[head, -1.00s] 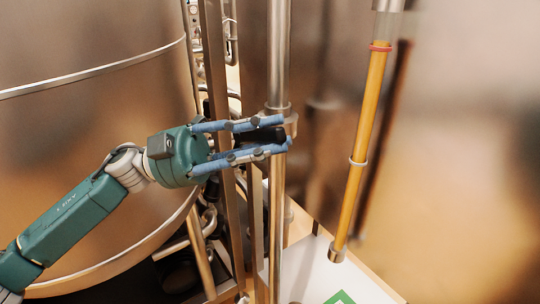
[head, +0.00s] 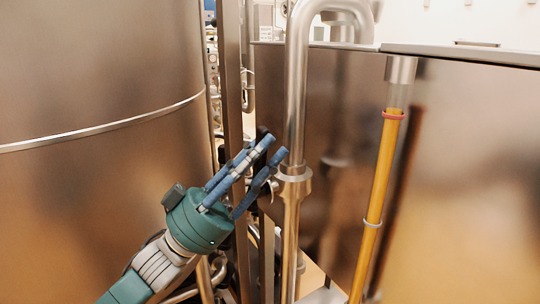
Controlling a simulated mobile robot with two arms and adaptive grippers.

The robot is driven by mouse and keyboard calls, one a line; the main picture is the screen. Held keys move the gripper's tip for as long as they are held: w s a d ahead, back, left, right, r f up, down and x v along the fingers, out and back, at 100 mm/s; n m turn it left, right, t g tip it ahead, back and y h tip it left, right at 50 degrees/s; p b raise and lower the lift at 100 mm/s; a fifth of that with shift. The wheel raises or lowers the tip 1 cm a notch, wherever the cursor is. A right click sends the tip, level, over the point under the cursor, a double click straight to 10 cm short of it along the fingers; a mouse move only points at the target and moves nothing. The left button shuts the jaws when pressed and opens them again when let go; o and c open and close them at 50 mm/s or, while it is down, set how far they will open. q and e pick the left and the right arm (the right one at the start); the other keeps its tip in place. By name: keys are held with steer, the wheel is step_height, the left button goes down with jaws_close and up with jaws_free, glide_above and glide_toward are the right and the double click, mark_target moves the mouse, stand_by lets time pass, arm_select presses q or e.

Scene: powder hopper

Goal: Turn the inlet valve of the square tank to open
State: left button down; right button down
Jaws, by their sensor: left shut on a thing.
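The square tank (head: 450,150) fills the right side, with its straight top edge showing. A steel inlet pipe (head: 297,90) bends over that edge and runs down the front of the tank. The valve body (head: 294,186) sits in this pipe as a wider collar. The black valve handle (head: 262,132) is mostly hidden behind the blue fingers. My left gripper (head: 276,148) is shut on the handle, just left of the pipe, its fingers pointing up and right. My right gripper is not in view.
A large round steel tank (head: 90,80) fills the left. A vertical steel post (head: 232,75) stands close behind my gripper. A sight tube with orange liquid (head: 378,185) runs down the square tank's front, right of the pipe.

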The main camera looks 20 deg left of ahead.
arm_select(q)
steer(key=n+t+y, duration=0.1)
steer(key=n, duration=0.1)
steer(key=a+n+t+y+p, duration=0.1)
steer(key=n+y, duration=0.1)
steer(key=w+n+t+y, duration=0.1)
steer(key=n+t, duration=0.1)
steer(key=shift+w+a+r+p, duration=0.1)
steer(key=shift+a+r+p, duration=0.1)
steer(key=shift+a+p, duration=0.1)
steer(key=shift+r+n+t+y+p, duration=0.15)
steer(key=shift+n+t+y+p, duration=0.15)
steer(key=shift+n+t+y, duration=0.55)
steer(key=shift+a+r+n+y, duration=0.15)
steer(key=shift+n+y, duration=0.1)
steer(key=shift+n, duration=0.3)
steer(key=c, duration=1.4)
jaws_free()
steer(key=shift+w+f, duration=0.2)
steer(key=shift+w, duration=0.15)
steer(key=shift+f, duration=0.15)
